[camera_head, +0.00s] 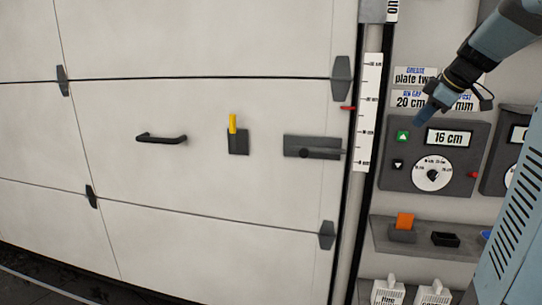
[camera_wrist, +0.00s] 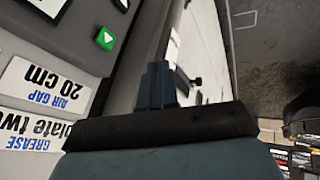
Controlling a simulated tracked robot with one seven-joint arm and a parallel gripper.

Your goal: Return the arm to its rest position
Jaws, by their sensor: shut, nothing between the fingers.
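My arm reaches in from the upper right in the head view, pointing down and left. My gripper (camera_head: 428,110) is in front of the upper left part of a dark control panel (camera_head: 460,188), above its green up button (camera_head: 403,136). In the wrist view the fingers of my gripper (camera_wrist: 158,84) are together with nothing held between them. The gap between the fingertips and the panel cannot be judged.
The panel has a "16 cm" display (camera_head: 449,138) and a round dial (camera_head: 433,174). A large white sectional door (camera_head: 230,170) with a black handle (camera_head: 161,139) fills the left.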

